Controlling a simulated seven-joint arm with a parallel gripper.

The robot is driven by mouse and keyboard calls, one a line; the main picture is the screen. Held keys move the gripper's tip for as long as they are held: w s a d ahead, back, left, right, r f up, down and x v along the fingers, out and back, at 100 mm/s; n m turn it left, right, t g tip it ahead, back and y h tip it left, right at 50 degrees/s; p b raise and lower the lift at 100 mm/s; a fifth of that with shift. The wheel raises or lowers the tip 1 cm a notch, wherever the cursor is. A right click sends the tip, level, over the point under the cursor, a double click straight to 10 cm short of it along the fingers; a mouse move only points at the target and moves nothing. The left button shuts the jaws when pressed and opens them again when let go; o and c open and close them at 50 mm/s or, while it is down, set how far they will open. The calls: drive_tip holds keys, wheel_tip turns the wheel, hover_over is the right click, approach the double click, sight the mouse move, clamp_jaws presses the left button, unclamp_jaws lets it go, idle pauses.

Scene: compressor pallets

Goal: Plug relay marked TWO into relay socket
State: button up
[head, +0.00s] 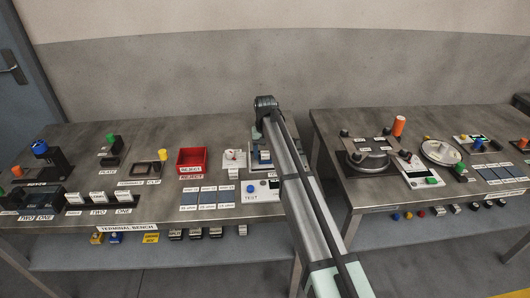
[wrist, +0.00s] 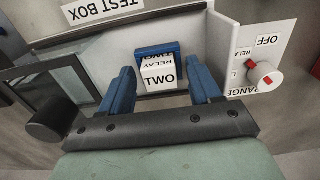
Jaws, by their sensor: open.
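My gripper (wrist: 162,85) is open, with one blue finger on each side of the relay and a visible gap to each. I cannot tell whether the blue part is the relay's body or a socket. In the head view my arm reaches over the left bench and hides most of the gripper area.
A TEST BOX label (wrist: 103,8) is above the relay. A panel with a red-marked knob (wrist: 264,76) is close right of the fingers; a dark cylinder (wrist: 55,117) is close left.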

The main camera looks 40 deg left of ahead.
sight(265, 153)
wheel_tip(265, 153, up, 12)
drive_tip(key=shift+r, duration=0.2)
idle(0.4)
idle(0.5)
